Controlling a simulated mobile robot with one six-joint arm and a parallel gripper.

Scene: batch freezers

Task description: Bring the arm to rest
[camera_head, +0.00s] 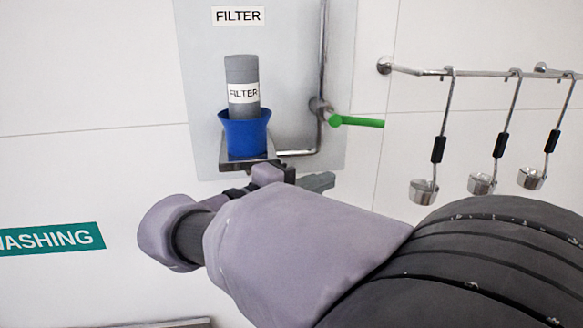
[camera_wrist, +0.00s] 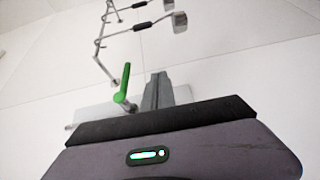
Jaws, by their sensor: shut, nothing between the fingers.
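My arm (camera_head: 300,245) reaches from the lower right toward the wall, clad in a pale purple-grey cover. My gripper (camera_head: 318,182) is partly hidden behind the arm, just below the filter shelf in the picture. Its grey fingers (camera_wrist: 158,92) show in the wrist view, closed together with nothing between them. I cannot tell how far they are from the wall panel.
A grey filter cylinder (camera_head: 241,72) stands in a blue cup (camera_head: 247,134) on a small metal shelf. A pipe with a green lever (camera_head: 358,122) is right of it. Several ladles (camera_head: 424,190) hang from a rail. A green "WASHING" sign (camera_head: 50,239) is at left.

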